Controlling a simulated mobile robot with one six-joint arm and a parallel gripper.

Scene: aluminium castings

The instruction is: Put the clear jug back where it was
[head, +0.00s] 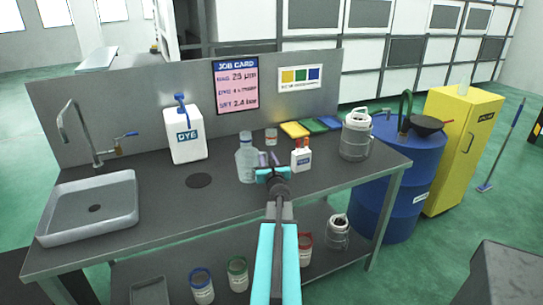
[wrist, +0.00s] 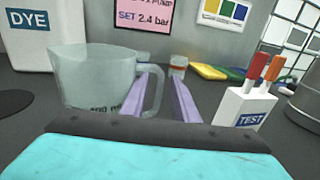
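The clear jug (head: 245,163) stands upright on the dark bench top, left of my gripper. In the wrist view the jug (wrist: 95,78) fills the left side, with its handle towards my fingers. My gripper (head: 268,159) reaches over the bench from the front, its two purple fingers apart. In the wrist view my gripper (wrist: 165,88) shows a gap between the fingers, and the handle's outer bar lies across that gap. The left finger shows partly through the handle loop. I cannot tell whether either finger touches the handle.
A small jar (head: 271,136) and coloured cloths (head: 310,127) lie behind. The dye container (head: 186,135) and a dark round disc (head: 199,180) are left. A metal canister (head: 355,138) stands right.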

